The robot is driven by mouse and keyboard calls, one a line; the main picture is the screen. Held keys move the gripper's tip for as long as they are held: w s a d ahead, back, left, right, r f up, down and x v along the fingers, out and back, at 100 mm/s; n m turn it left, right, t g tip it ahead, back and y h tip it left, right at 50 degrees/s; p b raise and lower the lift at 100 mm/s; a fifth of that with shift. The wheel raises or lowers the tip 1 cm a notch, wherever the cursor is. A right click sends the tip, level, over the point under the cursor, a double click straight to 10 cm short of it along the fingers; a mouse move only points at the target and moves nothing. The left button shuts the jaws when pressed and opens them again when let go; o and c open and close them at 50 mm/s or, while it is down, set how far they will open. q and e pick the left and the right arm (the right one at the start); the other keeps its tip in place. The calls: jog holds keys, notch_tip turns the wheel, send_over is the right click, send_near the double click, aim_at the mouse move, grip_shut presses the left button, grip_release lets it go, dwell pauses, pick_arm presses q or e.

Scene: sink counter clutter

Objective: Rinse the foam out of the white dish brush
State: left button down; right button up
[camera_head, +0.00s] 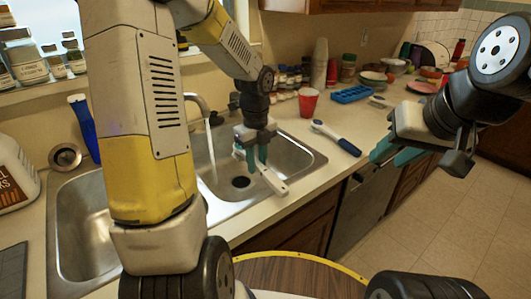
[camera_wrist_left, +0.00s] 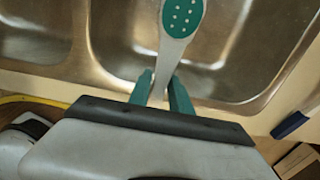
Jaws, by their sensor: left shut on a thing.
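The white dish brush (camera_head: 272,180) is in my left gripper (camera_head: 257,161), over the right sink basin (camera_head: 305,158). Its white handle slants down to the right, and a pale end shows left of the fingers. In the left wrist view the handle (camera_wrist_left: 170,52) has a teal oval with white dots and passes between my teal fingers (camera_wrist_left: 160,90). Foam cannot be made out. Water runs from the faucet (camera_head: 198,101) in a thin stream, left of my left gripper. My right gripper (camera_head: 396,154) hangs at the right, beyond the counter's front edge; its finger gap is unclear.
A blue-handled item (camera_head: 84,127) stands left of the faucet. The left basin (camera_head: 82,235) is partly hidden by my arm.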

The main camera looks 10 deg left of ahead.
pick_arm(q)
jog(key=w+a+f, duration=0.1)
jog(key=w+a, duration=0.2)
jog(key=a, duration=0.3)
jog(key=w+a+f, duration=0.1)
jog(key=w+a, duration=0.2)
jog(key=a, duration=0.3)
jog(key=shift+f, duration=0.35)
jog(key=shift+a, duration=0.1)
jog(key=shift+w, duration=0.1)
dwell(0.5)
jog(key=shift+w+d, duration=0.25)
jog(key=shift+w, duration=0.15)
jog(key=shift+s+a, duration=0.1)
jog(key=shift+s, duration=0.05)
jog(key=shift+s+a, duration=0.15)
jog(key=shift+s, duration=0.25)
jog(key=shift+w, duration=0.1)
jog(key=shift+w+d, duration=0.25)
jog(key=shift+w, duration=0.2)
